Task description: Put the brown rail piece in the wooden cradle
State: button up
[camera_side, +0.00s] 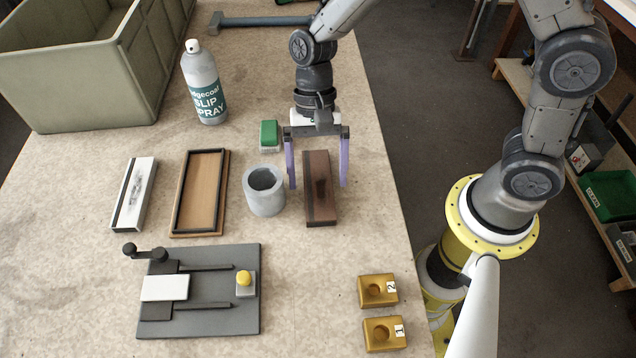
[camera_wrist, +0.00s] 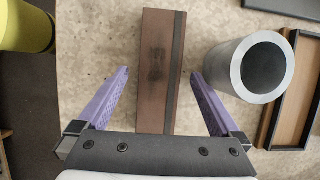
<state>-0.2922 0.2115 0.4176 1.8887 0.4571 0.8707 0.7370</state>
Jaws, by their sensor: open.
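The brown rail piece (camera_side: 321,205) is a long block with a dark strip along one side. It lies on the table, and it also shows in the wrist view (camera_wrist: 154,40). My gripper (camera_side: 317,183) is open, pointing down over it. In the wrist view my purple fingers (camera_wrist: 159,73) stand on either side of the piece, with a gap on each side. Nothing is held. The wooden cradle (camera_side: 203,190) is a shallow black-rimmed tray, empty, left of the grey cylinder. Part of it shows at the right in the wrist view (camera_wrist: 298,95).
A hollow grey cylinder (camera_side: 264,192) stands between piece and cradle. A green-topped block (camera_side: 269,135) and a spray can (camera_side: 203,85) are behind. A white rail piece (camera_side: 134,195) lies left. A grey fixture (camera_side: 200,318) and two gold blocks (camera_side: 378,291) are in front.

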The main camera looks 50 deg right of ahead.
aim_at(318, 188)
jog(key=shift+f, duration=0.25)
grip_shut()
jog(key=shift+r, duration=0.6)
notch_tip(318, 188, up, 2)
jog(key=shift+r, duration=0.15)
jog(key=s+d+r, duration=0.7)
jog(key=s+r, duration=0.2)
jog(key=s, duration=0.3)
jog(key=w+d+f+n+h, duration=0.1)
jog(key=w+d+f+n, duration=0.2)
jog(key=w, duration=0.5)
jog(key=w+d+f+n+h, duration=0.1)
jog(key=w+d+f+n, duration=0.1)
jog(key=w, duration=0.7)
jog(key=w+d+f+n+g+h, duration=0.1)
jog(key=w+d+f+n, duration=0.2)
jog(key=w, duration=0.6)
jog(key=shift+d+f+n, duration=0.15)
jog(key=shift+d+f, duration=0.1)
jog(key=shift+f, duration=0.4)
jog(key=shift+d+f+n, duration=0.15)
jog(key=shift+d+f, duration=0.1)
jog(key=shift+f, duration=0.4)
jog(key=shift+w+d+f, duration=0.3)
jog(key=shift+f, duration=0.05)
